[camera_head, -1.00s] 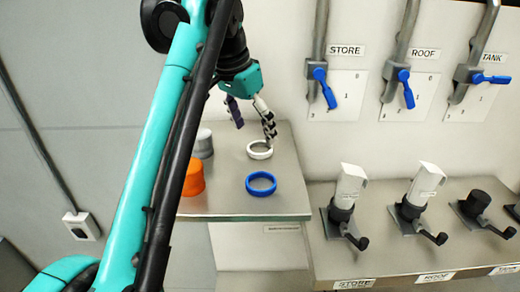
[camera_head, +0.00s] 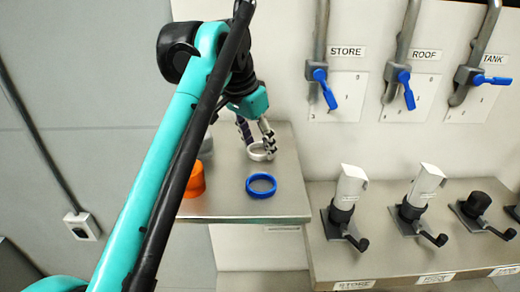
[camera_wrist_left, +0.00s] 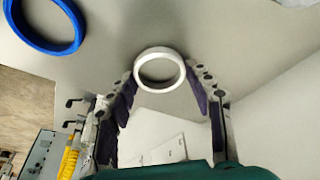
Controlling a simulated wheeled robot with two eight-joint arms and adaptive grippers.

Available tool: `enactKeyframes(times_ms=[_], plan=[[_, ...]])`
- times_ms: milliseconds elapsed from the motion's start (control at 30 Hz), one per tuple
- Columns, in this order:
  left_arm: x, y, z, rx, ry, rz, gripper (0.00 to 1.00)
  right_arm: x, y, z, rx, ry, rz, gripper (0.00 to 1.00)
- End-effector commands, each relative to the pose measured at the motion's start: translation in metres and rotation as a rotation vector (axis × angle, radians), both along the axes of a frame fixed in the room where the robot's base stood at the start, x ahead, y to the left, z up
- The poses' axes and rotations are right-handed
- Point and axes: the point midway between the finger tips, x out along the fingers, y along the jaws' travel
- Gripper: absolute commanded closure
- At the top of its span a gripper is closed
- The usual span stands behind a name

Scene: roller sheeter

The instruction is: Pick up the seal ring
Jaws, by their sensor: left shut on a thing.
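A white ring (camera_head: 257,157) lies on a small metal side table (camera_head: 285,180). A blue ring (camera_head: 261,194) lies in front of it on the same table. My left gripper (camera_head: 257,147) reaches down over the white ring, with a finger on either side of it. In the left wrist view the white ring (camera_wrist_left: 160,87) sits between the fingertips, which press on its outer sides. The blue ring (camera_wrist_left: 45,45) shows apart at the upper left there. My right gripper is not in view.
An orange cylinder (camera_head: 195,180) stands at the table's left, partly behind my arm, with a grey one mostly hidden behind it. To the right, a lower bench holds a white-topped valve (camera_head: 345,190) and others with dark handles. Blue-levered pipes are on the wall above.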

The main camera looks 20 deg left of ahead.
Motion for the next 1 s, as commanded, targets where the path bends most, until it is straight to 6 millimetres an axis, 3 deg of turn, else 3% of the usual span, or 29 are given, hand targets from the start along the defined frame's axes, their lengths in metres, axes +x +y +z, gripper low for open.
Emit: enactKeyframes(times_ms=[267, 800, 1000], plan=[[0.0, 0.0, 0.009, 0.0, 0.0, 0.0, 0.68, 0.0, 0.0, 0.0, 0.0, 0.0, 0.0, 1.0], [0.001, 0.0, 0.089, 0.0, 0.0, 0.0, 0.68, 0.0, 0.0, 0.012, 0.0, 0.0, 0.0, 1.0], [0.0, 0.0, 0.1, 0.0, 0.0, 0.0, 0.68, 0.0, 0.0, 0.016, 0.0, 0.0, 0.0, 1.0]])
